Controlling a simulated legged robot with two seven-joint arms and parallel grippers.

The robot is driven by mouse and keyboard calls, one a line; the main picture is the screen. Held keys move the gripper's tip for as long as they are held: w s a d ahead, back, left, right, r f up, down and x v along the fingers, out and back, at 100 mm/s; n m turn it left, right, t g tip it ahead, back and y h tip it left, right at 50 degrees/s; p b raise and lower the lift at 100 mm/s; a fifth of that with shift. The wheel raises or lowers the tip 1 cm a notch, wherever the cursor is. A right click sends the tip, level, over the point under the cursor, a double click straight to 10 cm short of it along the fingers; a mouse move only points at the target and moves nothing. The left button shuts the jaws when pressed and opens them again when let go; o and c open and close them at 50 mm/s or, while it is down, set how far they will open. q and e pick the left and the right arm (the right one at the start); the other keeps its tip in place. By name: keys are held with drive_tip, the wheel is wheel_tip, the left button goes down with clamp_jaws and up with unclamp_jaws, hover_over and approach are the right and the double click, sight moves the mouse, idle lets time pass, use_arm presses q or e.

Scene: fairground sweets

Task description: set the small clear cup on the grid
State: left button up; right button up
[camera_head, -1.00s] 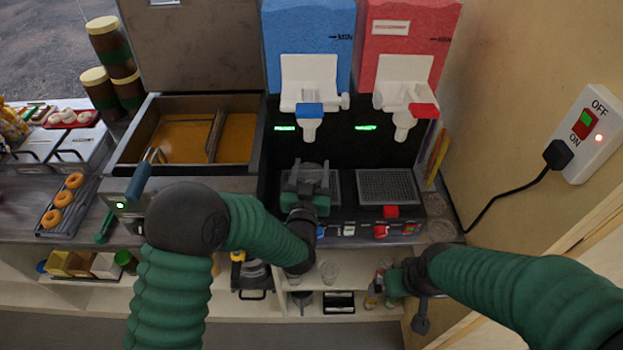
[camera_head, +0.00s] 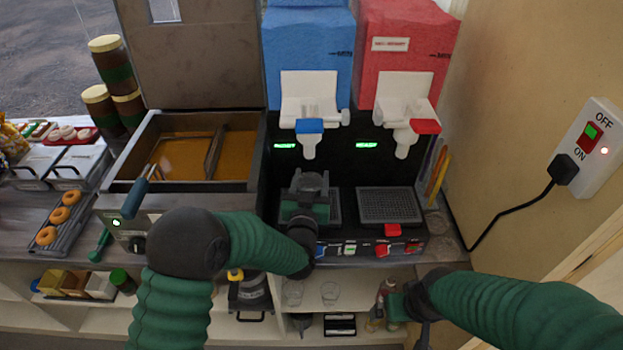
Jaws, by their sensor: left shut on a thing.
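My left gripper (camera_head: 309,188) is over the left grid (camera_head: 335,206), under the blue dispenser's white spout. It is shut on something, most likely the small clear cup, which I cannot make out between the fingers. The gripper and wrist hide most of the left grid. The right grid (camera_head: 389,205), under the red dispenser, is bare. My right gripper (camera_head: 396,306) is low at the right, before the shelf; its fingers are too unclear to read.
The blue dispenser (camera_head: 309,60) and red dispenser (camera_head: 405,60) stand behind the grids. Clear cups (camera_head: 330,292) stand on the shelf below. The fryer (camera_head: 185,155) is to the left. A wall switch (camera_head: 590,135) with a black cable is at the right.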

use_arm(q)
drive_tip(key=shift+f, duration=0.1)
drive_tip(key=o, duration=1.4)
drive_tip(key=shift+s, duration=0.2)
